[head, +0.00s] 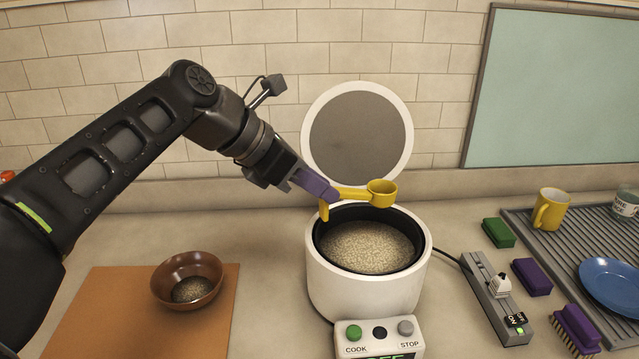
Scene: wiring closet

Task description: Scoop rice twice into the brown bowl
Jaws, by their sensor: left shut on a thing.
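My left gripper (328,194) is shut on the handle of a yellow scoop (382,192) and holds it above the open rice cooker (363,290). The scoop's cup is over the back part of the pot; whether it holds rice cannot be seen. The cooker is white with its round lid (358,134) raised, and rice (366,248) fills much of the dark pot. The brown bowl (187,279) stands at the left with a small heap of rice (192,290) in its bottom. My right gripper is not in view.
The bowl stands on an orange-brown mat (120,300). Right of the cooker lie a power strip (495,298), a green sponge (498,232), a purple sponge (532,277) and a purple brush (577,328). A drying rack (560,251) holds a yellow mug (550,209) and a blue plate (612,284).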

